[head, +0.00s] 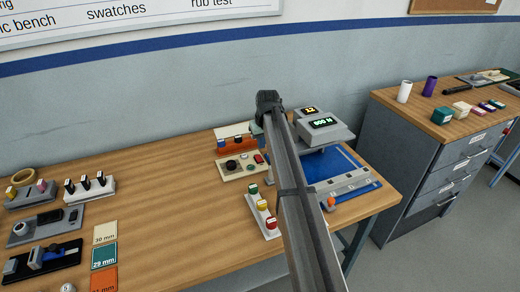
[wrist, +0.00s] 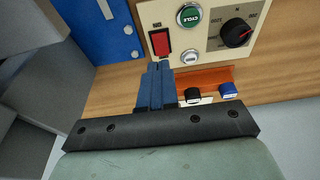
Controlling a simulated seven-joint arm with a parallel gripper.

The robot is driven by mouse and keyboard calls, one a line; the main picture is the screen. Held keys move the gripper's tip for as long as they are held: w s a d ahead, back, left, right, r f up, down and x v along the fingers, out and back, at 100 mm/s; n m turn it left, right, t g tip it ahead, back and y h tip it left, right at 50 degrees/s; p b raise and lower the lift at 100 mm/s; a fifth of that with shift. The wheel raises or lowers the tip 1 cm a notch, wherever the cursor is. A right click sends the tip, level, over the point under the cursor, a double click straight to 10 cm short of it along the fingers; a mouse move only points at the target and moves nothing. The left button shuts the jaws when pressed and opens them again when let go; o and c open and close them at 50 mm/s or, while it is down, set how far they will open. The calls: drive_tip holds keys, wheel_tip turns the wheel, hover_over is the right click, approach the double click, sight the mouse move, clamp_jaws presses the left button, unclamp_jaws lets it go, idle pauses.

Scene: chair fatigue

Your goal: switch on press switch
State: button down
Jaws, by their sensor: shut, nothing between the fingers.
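A cream control box (head: 236,173) lies on the bench in the head view. The wrist view shows its panel (wrist: 210,52) close up, with a red rocker switch (wrist: 160,42), a green lettered push button (wrist: 188,16), a small white button (wrist: 190,58) and a black knob (wrist: 237,30). In the head view the red switch (head: 258,158) is at the box's right end. My gripper (wrist: 160,68) is shut and empty; its blue fingertips are just below the red switch in the wrist view. I cannot tell whether they touch the panel.
Behind the box is an orange tray (head: 236,146) with dark and blue knobs. A stand with green, yellow and red buttons (head: 263,208) is in front. A grey machine with displays (head: 323,128) and blue base (head: 335,163) is to the right. The bench centre (head: 165,195) is clear.

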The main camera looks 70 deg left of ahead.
drive_tip(key=d+v, duration=0.1)
drive_tip(key=v, duration=0.5)
drive_tip(key=shift+d+r, duration=0.2)
drive_tip(key=shift+d, duration=0.2)
